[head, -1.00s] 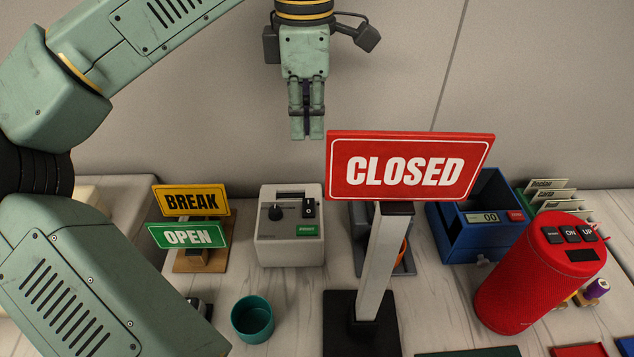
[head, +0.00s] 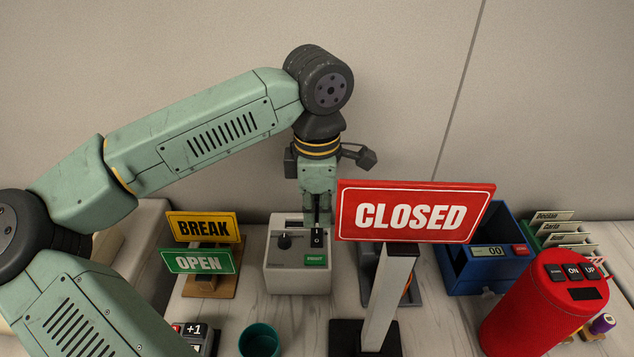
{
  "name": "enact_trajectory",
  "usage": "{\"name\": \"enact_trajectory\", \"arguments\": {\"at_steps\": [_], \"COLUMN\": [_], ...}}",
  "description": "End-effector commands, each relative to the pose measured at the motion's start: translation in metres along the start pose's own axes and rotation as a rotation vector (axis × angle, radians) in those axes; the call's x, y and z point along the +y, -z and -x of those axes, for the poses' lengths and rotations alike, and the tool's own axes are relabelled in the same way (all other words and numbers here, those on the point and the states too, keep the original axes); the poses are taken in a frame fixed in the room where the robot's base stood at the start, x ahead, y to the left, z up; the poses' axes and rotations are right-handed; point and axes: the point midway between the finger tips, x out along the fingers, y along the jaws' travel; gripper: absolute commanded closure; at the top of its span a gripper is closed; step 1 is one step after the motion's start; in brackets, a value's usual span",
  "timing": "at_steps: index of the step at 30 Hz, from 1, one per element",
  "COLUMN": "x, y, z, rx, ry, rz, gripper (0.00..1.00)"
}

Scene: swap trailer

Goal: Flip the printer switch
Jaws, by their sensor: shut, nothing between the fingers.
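The printer (head: 298,277) is a small off-white box with a dark knob, a green label and a black rocker switch (head: 317,238) at the right of its top face. It stands on the counter at the middle of the head view. My gripper (head: 320,218) is shut and empty, pointing down right at the back of the switch. Its fingertips are partly lost behind or against the switch, so I cannot tell whether they touch it. The printer's slot is partly hidden by the fingers.
A red CLOSED sign (head: 415,212) on a post stands just right of my gripper. BREAK (head: 203,227) and OPEN (head: 198,262) signs stand left of the printer. A teal cup (head: 258,341) is in front. A blue box (head: 470,262) and a red cylinder (head: 535,310) stand at right.

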Motion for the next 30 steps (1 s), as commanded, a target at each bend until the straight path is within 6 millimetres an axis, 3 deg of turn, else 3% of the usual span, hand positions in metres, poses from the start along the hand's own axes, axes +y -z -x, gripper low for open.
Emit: {"name": "enact_trajectory", "arguments": {"at_steps": [7, 19, 25, 30], "x": [0.000, 0.000, 0.002, 0.002], "y": [0.000, 0.000, 0.000, 0.000], "z": [-0.019, -0.022, -0.034, -0.028], "rx": [-0.001, 0.000, 0.002, 0.001], "ry": [0.000, -0.001, -0.002, 0.000], "rz": [0.000, 0.000, 0.000, -0.001], "gripper": [1.00, 1.00, 1.00, 1.00]}}
